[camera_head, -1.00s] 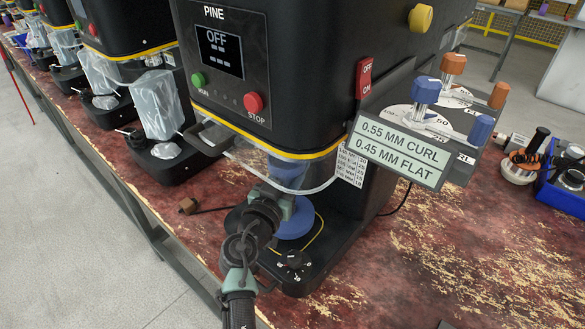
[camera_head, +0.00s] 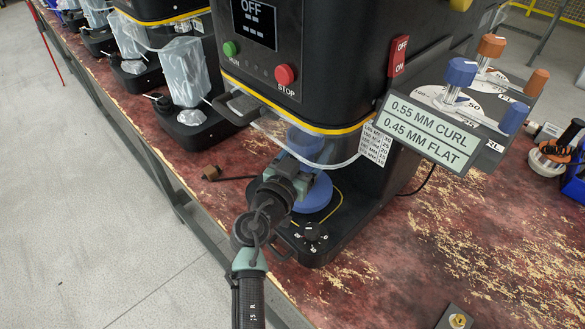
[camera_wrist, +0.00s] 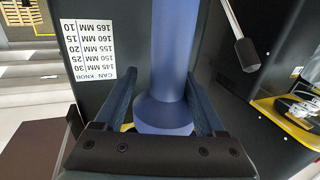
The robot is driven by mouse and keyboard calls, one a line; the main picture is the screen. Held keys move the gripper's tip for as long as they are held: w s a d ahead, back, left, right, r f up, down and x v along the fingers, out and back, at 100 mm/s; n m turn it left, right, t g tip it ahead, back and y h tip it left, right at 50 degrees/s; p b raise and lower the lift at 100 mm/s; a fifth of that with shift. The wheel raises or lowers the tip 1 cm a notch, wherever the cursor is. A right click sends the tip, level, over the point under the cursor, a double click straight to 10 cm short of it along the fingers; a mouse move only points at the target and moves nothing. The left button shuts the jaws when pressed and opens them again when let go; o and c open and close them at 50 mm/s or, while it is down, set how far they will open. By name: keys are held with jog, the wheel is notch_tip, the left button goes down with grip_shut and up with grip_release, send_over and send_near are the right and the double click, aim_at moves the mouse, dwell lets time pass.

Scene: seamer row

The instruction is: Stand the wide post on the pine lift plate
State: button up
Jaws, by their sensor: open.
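The blue wide post (camera_head: 314,196) stands upright in the bay of the PINE machine, with its broad round foot on the black base. The lift plate beneath it is hidden by the foot and cannot be told apart. The post's shaft also shows in the wrist view (camera_wrist: 174,50), ending in a flared round part near the jaws. My gripper (camera_head: 308,183) reaches in from the front at the post. In the wrist view my gripper (camera_wrist: 165,80) is open, one finger on each side of the post, with a gap visible beside it.
The black machine head (camera_head: 310,60) overhangs the post, with a clear guard (camera_head: 345,150) below its yellow edge. A dial knob (camera_head: 313,232) sits at the base's front. A settings panel (camera_head: 432,130) juts out right. Other machines line the left.

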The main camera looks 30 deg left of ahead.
jog(key=s+b, duration=0.1)
jog(key=s, duration=0.8)
jog(key=shift+s+a, duration=0.15)
jog(key=shift+s, duration=0.1)
